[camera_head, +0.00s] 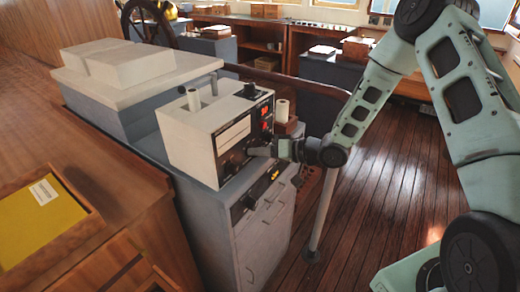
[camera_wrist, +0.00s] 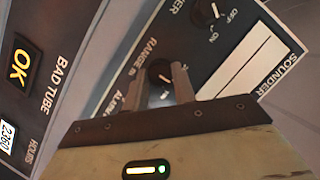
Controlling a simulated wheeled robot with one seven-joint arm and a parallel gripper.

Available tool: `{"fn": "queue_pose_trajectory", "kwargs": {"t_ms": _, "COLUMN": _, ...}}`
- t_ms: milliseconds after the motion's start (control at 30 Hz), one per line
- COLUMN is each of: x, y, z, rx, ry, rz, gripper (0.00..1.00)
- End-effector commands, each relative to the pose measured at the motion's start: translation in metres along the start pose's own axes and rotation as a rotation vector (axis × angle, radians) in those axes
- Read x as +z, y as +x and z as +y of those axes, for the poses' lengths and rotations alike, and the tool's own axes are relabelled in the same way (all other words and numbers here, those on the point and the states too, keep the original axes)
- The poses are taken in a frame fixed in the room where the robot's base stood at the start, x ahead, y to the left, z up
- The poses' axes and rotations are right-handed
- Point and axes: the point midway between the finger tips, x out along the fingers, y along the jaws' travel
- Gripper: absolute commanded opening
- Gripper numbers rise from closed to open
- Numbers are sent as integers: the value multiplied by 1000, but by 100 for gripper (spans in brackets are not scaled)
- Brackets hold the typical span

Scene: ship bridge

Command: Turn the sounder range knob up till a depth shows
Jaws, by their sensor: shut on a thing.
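The sounder (camera_head: 210,138) is a cream box on the grey cabinet, its dark front panel facing right. The range knob (camera_wrist: 160,72) is dark and sits by the RANGE label, partly hidden behind my fingers. My gripper (camera_wrist: 162,88) is shut on the range knob, with one finger on each side. In the head view my gripper (camera_head: 262,151) reaches the lower part of the panel from the right. I can read no depth figure.
A power knob (camera_wrist: 208,14) marked OFF and ON is above the range knob. A BAD TUBE panel with an OK light (camera_wrist: 20,62) and an hours counter (camera_wrist: 8,135) is at the left. Red displays (camera_head: 266,112) show beside the sounder. The wooden floor (camera_head: 370,190) is clear at the right.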

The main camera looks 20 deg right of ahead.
Motion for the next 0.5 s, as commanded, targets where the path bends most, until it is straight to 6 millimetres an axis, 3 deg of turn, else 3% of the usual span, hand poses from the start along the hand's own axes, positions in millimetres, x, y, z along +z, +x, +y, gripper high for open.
{"fn": "queue_pose_trajectory", "kwargs": {"t_ms": 500, "x": 0, "y": 0, "z": 1, "rx": -20, "ry": 50, "rz": 1, "gripper": 4}}
